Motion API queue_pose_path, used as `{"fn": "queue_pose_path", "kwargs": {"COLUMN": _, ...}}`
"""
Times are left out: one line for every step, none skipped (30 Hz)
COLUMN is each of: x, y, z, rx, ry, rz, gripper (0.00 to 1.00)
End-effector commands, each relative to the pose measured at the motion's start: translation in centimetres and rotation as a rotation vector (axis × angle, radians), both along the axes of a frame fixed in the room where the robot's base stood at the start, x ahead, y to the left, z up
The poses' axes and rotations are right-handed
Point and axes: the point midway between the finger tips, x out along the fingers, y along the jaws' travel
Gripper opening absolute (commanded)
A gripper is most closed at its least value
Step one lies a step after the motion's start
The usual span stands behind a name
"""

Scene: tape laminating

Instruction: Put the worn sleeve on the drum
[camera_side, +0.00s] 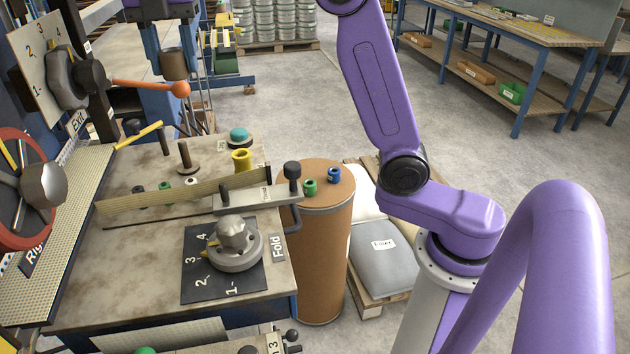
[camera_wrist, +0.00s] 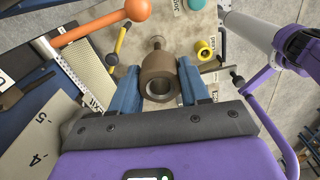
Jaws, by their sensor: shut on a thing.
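My gripper (camera_side: 170,48) has blue fingers and is at the upper left in the side view, raised above the bench. It is shut on a brown, hollow sleeve (camera_side: 174,66). In the wrist view the sleeve (camera_wrist: 158,80) sits between the two fingers (camera_wrist: 160,92), its dark bore facing the camera. The brown drum (camera_side: 322,250) stands on the floor at the bench's right edge, well apart from the gripper. A green sleeve (camera_side: 310,187) and a blue sleeve (camera_side: 334,174) stand on its top.
A yellow sleeve (camera_side: 242,160) and an upright post on a round base (camera_side: 187,160) stand on the bench (camera_side: 140,270). A long bar with a clamp (camera_side: 250,198) crosses the bench toward the drum. An orange-knobbed lever (camera_side: 180,89) is near the gripper. Part of the drum top is clear.

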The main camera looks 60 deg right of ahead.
Motion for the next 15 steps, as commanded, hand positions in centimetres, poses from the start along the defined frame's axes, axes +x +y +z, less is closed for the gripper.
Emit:
{"fn": "queue_pose_path", "kwargs": {"x": 0.3, "y": -1.3, "z": 0.0, "rx": 0.001, "ry": 0.0, "rz": -0.047, "gripper": 0.14}}
{"fn": "queue_pose_path", "kwargs": {"x": 0.5, "y": -2.0, "z": 0.0, "rx": 0.002, "ry": -0.001, "rz": -0.073, "gripper": 0.14}}
{"fn": "queue_pose_path", "kwargs": {"x": 0.8, "y": -2.9, "z": 0.0, "rx": 0.002, "ry": -0.001, "rz": -0.11, "gripper": 0.14}}
{"fn": "queue_pose_path", "kwargs": {"x": 1.0, "y": -3.9, "z": 0.0, "rx": 0.001, "ry": -0.002, "rz": -0.146, "gripper": 0.14}}
{"fn": "queue_pose_path", "kwargs": {"x": 1.1, "y": -4.8, "z": 0.1, "rx": 0.001, "ry": -0.002, "rz": -0.179, "gripper": 0.14}}
{"fn": "queue_pose_path", "kwargs": {"x": 1.4, "y": -6.2, "z": 0.1, "rx": 0.001, "ry": -0.002, "rz": -0.228, "gripper": 0.14}}
{"fn": "queue_pose_path", "kwargs": {"x": 1.5, "y": -7.3, "z": 0.1, "rx": 0.001, "ry": -0.002, "rz": -0.269, "gripper": 0.14}}
{"fn": "queue_pose_path", "kwargs": {"x": 1.6, "y": -8.4, "z": 0.1, "rx": 0.001, "ry": -0.002, "rz": -0.31, "gripper": 0.14}}
{"fn": "queue_pose_path", "kwargs": {"x": 1.8, "y": -10.1, "z": 0.1, "rx": 0.002, "ry": -0.003, "rz": -0.373, "gripper": 0.14}}
{"fn": "queue_pose_path", "kwargs": {"x": 1.9, "y": -11.4, "z": 0.1, "rx": 0.001, "ry": -0.002, "rz": -0.42, "gripper": 0.14}}
{"fn": "queue_pose_path", "kwargs": {"x": 1.9, "y": -12.8, "z": 0.1, "rx": 0.001, "ry": -0.002, "rz": -0.472, "gripper": 0.14}}
{"fn": "queue_pose_path", "kwargs": {"x": 1.9, "y": -14.7, "z": 0.1, "rx": 0.001, "ry": -0.001, "rz": -0.54, "gripper": 0.14}}
{"fn": "queue_pose_path", "kwargs": {"x": 1.8, "y": -16.1, "z": 0.1, "rx": 0.001, "ry": -0.002, "rz": -0.593, "gripper": 0.14}}
{"fn": "queue_pose_path", "kwargs": {"x": 1.7, "y": -17.5, "z": 0.1, "rx": 0.001, "ry": -0.002, "rz": -0.646, "gripper": 0.14}}
{"fn": "queue_pose_path", "kwargs": {"x": 1.4, "y": -19.3, "z": 0.1, "rx": 0.001, "ry": -0.002, "rz": -0.715, "gripper": 0.14}}
